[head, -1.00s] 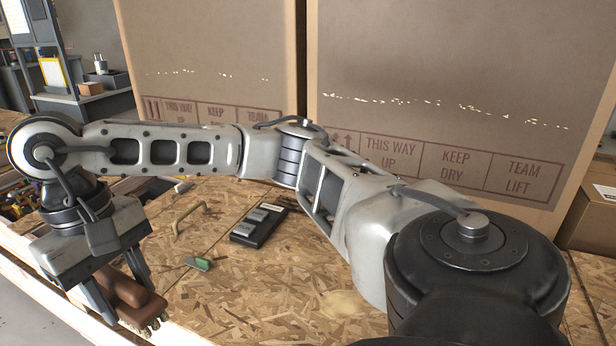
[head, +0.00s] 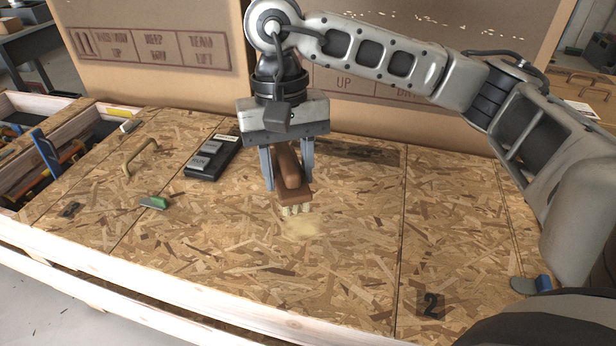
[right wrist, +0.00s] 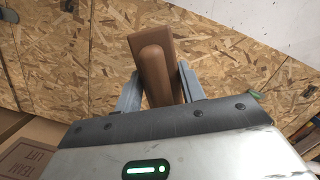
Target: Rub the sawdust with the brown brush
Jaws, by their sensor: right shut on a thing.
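The brown brush (head: 290,172) has a wooden body and pale bristles pointing down. My right gripper (head: 288,180) is shut on it and holds it over the chipboard top, at the back edge of the sawdust. The brush (right wrist: 157,65) also shows between the fingers of the right gripper (right wrist: 152,88) in the right wrist view. The sawdust (head: 300,226) is a pale, thin patch on the board just in front of the bristles. I cannot tell whether the bristles touch the board. My left gripper is not in view.
A black box with grey pedals or switches (head: 212,157), a yellow handle (head: 142,156) and a green-edged scraper or brush (head: 155,202) lie left on the chipboard (head: 350,270). Large cardboard boxes (head: 160,45) stand behind. A tool bin (head: 40,150) is at the far left. Room right of the sawdust is clear.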

